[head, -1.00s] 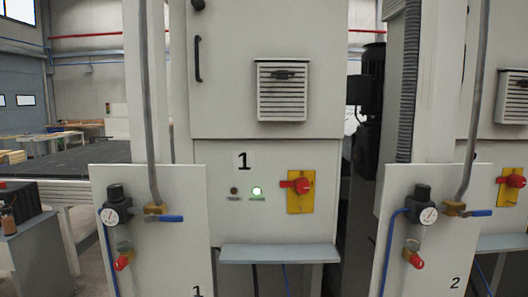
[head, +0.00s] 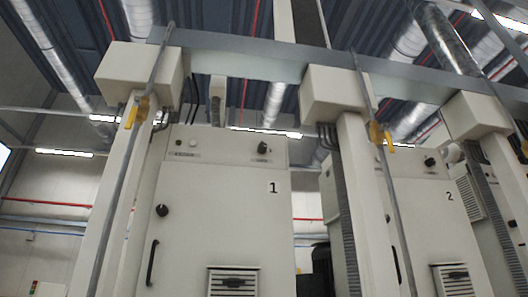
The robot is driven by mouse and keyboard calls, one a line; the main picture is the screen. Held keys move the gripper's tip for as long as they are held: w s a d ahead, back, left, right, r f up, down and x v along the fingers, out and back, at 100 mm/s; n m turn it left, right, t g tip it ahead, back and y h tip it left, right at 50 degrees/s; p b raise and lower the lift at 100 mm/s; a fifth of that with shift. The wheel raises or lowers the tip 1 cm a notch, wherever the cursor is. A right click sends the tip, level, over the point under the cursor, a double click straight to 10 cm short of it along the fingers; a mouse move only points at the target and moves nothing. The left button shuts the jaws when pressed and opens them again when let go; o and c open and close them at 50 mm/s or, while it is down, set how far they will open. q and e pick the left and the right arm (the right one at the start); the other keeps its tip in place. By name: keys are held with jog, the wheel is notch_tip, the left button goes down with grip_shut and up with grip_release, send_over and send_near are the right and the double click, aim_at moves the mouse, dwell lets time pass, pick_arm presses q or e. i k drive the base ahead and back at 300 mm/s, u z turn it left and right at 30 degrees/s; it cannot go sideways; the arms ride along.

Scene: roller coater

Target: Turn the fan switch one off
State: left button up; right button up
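Cabinet 1 (head: 222,215) is a tall off-white cabinet marked with a black "1". On its upper panel, at the right, is a small black rotary switch (head: 263,148) with a label under it. I cannot read the label or tell the switch's exact position. Small indicators (head: 186,143) sit at the left of the same panel. The red-and-yellow switch on the cabinet's lower part is out of view now. Neither of my grippers is in view.
Cabinet 2 (head: 430,215) stands to the right with a similar knob (head: 430,162). Grey pipes with yellow valve handles (head: 137,112) run up in front of the posts. A grey beam (head: 270,46) crosses overhead. Cabinet 1 has a black door handle (head: 152,262) and a vent (head: 233,282).

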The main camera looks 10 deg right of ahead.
aim_at(262, 147)
jog(key=k, duration=0.3)
jog(key=z, duration=1.2)
jog(key=i, duration=0.85)
jog(key=u, duration=1.2)
